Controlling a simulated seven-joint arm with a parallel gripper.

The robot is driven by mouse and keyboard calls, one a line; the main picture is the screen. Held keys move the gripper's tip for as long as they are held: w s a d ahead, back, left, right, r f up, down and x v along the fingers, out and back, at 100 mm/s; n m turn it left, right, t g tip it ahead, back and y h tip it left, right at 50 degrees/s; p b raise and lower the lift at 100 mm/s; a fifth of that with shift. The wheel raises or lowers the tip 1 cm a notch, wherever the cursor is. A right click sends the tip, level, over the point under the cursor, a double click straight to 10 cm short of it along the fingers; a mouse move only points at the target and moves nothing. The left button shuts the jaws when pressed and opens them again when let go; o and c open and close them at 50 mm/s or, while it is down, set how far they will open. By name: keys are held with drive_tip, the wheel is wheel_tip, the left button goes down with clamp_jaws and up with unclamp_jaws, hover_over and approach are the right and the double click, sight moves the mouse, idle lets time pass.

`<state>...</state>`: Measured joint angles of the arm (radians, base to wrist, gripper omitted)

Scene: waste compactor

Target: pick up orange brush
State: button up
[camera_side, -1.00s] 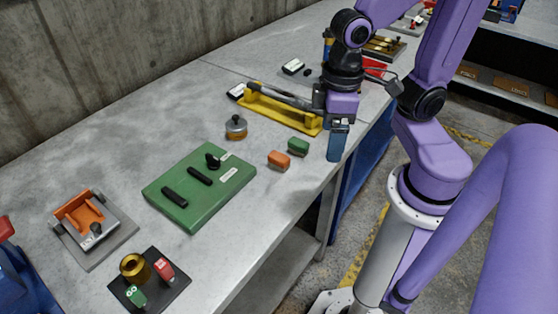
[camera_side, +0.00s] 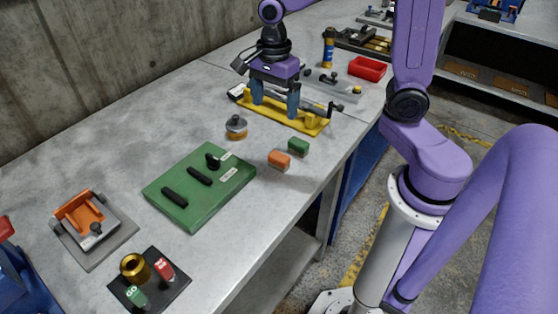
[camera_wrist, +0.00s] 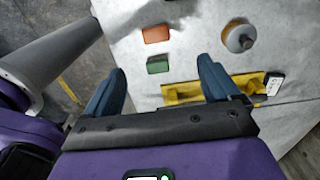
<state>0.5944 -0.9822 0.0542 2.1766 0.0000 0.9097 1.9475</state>
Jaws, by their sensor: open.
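The orange brush (camera_side: 279,160) is a small orange block lying on the grey bench, near its front edge. It also shows in the wrist view (camera_wrist: 156,33), at the top middle. My gripper (camera_side: 275,100) is open, with its two blue fingers apart and nothing seen held between them. In the side view it appears over the yellow holder, farther back than the brush. In the wrist view the brush lies beyond the fingertips, between the two fingers (camera_wrist: 163,77) from left to right. The brush is not touched.
A similar green block (camera_side: 298,147) lies just behind the brush. A round knobbed weight (camera_side: 236,127) stands to its left, and a green panel (camera_side: 195,205) lies nearer. The yellow holder (camera_side: 312,122) lies under my gripper.

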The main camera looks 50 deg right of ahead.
approach(279, 156)
drive_tip(key=f, duration=0.5)
drive_tip(key=shift+w+a, duration=0.15)
drive_tip(key=shift+w, duration=0.25)
drive_tip(key=f, duration=0.3)
drive_tip(key=shift+s+d+f, duration=0.2)
drive_tip(key=shift+s+f, duration=0.15)
drive_tip(key=shift+s, duration=0.05)
drive_tip(key=shift+f, duration=0.7)
drive_tip(key=c, duration=1.1)
